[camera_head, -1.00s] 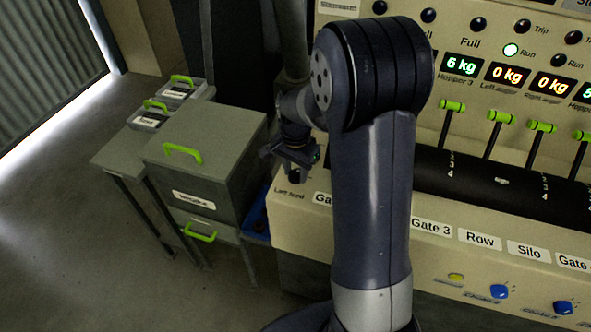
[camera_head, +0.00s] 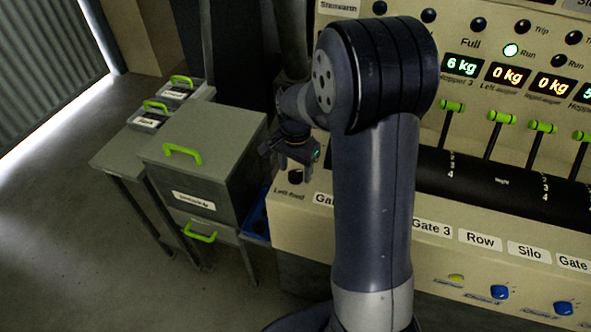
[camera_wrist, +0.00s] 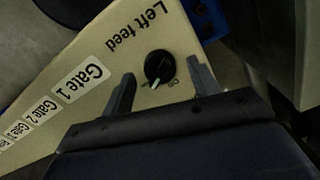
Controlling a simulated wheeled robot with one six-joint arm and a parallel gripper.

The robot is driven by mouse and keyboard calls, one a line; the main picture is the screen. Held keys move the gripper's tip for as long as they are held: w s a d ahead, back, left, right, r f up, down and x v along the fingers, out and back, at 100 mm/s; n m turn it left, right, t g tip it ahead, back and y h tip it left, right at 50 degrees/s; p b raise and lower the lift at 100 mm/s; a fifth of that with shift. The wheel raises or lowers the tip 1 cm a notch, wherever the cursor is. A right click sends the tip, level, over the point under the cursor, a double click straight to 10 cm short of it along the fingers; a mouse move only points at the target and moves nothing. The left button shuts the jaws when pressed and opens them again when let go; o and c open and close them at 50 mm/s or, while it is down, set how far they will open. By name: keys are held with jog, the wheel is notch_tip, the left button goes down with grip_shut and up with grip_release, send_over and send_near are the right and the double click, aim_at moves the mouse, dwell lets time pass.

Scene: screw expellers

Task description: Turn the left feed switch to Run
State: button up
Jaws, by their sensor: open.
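The left feed switch (camera_wrist: 158,66) is a round black knob with a white pointer line, on the beige panel beside the "Left feed" label (camera_wrist: 137,29). In the wrist view its pointer aims toward the lower left, and small print, partly legible, lies by the knob. My gripper (camera_wrist: 160,84) is open, with one finger on each side of the knob in this view. I cannot tell whether the fingers touch it. In the head view my gripper (camera_head: 290,160) is just above the knob (camera_head: 295,178) and the "Left feed" label, partly covering the knob.
The beige control panel (camera_head: 290,225) carries labels, lit displays and green-topped levers (camera_head: 500,117). A grey cabinet (camera_head: 205,150) with green handles stands left of the panel. A blue item (camera_head: 256,222) sits between them. My arm hides the panel's middle.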

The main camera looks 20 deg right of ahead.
aim_at(295, 172)
notch_tip(295, 172, up, 10)
dwell(0.3)
jog(key=shift+f, duration=0.2)
notch_tip(295, 172, down, 11)
jog(key=shift+r, duration=0.1)
dwell(0.5)
jog(key=shift+r, duration=0.15)
